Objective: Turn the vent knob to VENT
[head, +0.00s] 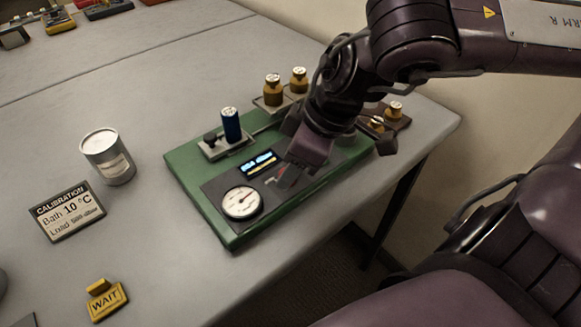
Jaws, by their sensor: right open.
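A green base (178,170) lies on the grey table and carries a dark panel with a round white dial gauge (241,202) and a small lit display (258,163). My right gripper (338,150) is over the right part of this base, pointing down, with its jaws open. It hides part of the panel and what lies under it. A small red mark (280,174) shows beside the near finger. I cannot make out a vent knob or a VENT label. A blue cylinder (231,125) stands upright on a small plate at the base's back left. My left gripper is not in view.
Brass-coloured weights (272,90) stand behind the base, with more (394,111) at the right. A metal can (107,158), a calibration sign (68,211) and a yellow WAIT sign (107,299) stand left. The table's front edge is close to the base.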

